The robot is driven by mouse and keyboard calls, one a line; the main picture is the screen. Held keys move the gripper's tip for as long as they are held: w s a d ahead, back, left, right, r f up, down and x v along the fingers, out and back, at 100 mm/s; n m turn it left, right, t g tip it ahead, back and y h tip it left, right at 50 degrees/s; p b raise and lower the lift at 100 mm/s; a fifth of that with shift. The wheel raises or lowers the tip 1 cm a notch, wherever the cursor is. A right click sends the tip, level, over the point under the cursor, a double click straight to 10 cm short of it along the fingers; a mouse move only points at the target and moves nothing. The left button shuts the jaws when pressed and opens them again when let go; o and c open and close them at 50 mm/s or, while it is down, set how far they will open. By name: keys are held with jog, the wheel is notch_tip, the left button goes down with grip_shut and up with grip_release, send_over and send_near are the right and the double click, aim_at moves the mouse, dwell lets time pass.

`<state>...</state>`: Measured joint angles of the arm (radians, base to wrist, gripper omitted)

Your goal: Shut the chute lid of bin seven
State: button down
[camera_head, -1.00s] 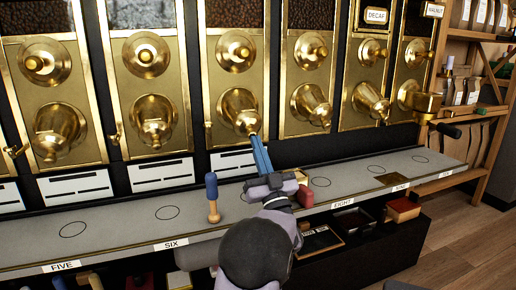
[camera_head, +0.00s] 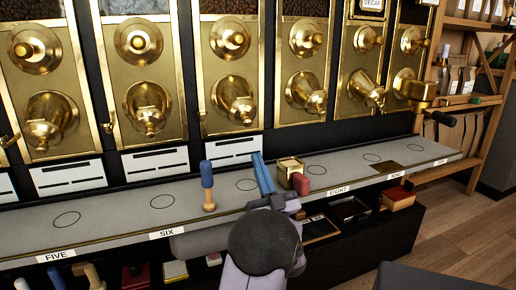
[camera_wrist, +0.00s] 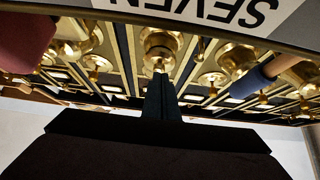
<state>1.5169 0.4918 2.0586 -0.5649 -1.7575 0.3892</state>
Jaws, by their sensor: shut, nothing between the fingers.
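Bin seven is the third gold column from the left in the head view, with its brass chute (camera_head: 235,101) pointing down and to the right. I cannot tell whether its lid is open or shut. My gripper (camera_head: 257,156) has its blue fingers closed and empty. It is below that chute, over the grey shelf, apart from the chute in the picture. In the wrist view my gripper (camera_wrist: 158,82) points at a row of brass fittings, under an upside-down SEVEN label (camera_wrist: 220,14).
A blue-handled tool (camera_head: 207,178) stands on the grey shelf (camera_head: 115,210) left of my gripper. A brass box (camera_head: 290,165) and a red block (camera_head: 300,184) sit close on its right.

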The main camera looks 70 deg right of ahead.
jog(key=shift+s+a+f, duration=0.1)
jog(key=shift+s+f, duration=0.05)
jog(key=shift+f, duration=1.7)
jog(key=s+d+r+m+g+p, duration=0.1)
jog(key=s+r+p, duration=0.3)
jog(key=r+p, duration=0.8)
jog(key=s+r+g+p, duration=0.2)
jog(key=s+r+p, duration=0.2)
jog(key=r+p, duration=0.8)
jog(key=s+d+r+m+g+p, duration=0.1)
jog(key=s+r+p, duration=0.3)
jog(key=r+p, duration=0.75)
jog(key=w+a+f+y+p, duration=0.1)
jog(key=w+f+y+p, duration=0.1)
jog(key=f, duration=0.6)
jog(key=w+a+f+m+y+p, duration=0.1)
jog(key=w+f+y, duration=0.3)
jog(key=f, duration=0.4)
jog(key=shift+a+g+y+p, duration=0.3)
jog(key=shift+g+y+p, duration=0.1)
jog(key=shift+y+p, duration=0.1)
jog(key=shift+w, duration=0.1)
